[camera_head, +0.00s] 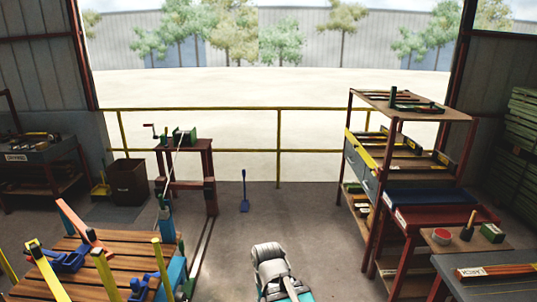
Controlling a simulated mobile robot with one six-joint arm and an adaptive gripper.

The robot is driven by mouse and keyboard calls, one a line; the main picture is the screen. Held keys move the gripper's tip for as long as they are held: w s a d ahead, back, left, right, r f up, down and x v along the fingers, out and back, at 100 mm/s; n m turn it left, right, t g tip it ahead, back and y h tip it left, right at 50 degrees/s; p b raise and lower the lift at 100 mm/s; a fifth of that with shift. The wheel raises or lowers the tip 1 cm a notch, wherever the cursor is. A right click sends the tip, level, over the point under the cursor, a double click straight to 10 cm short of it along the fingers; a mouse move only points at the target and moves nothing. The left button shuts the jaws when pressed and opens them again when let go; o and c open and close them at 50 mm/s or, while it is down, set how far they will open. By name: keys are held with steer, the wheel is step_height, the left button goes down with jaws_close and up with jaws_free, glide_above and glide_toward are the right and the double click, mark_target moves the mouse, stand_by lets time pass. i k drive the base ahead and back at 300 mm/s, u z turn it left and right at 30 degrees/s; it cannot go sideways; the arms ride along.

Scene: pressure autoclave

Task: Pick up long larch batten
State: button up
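Reddish-brown wooden strips (505,268) lie on the grey-topped bench at the lower right, beside a small white label that seems to read "LARCH". I cannot tell the single strips apart or which is the long batten. A grey and teal part of my own arm shows at the bottom centre, left of that bench and apart from it. My gripper does not show, so whether it is open or holds something is hidden.
A grey bench (470,294) stands lower right, in front of a red bench (455,214) and tall shelves (430,112). A slatted wooden table (125,268) with clamps stands lower left. A blue shovel (244,192) stands mid-floor. A yellow railing (279,150) crosses behind.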

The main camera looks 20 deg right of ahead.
mark_target(528, 270)
steer(key=i, duration=2.65)
steer(key=z, duration=2.55)
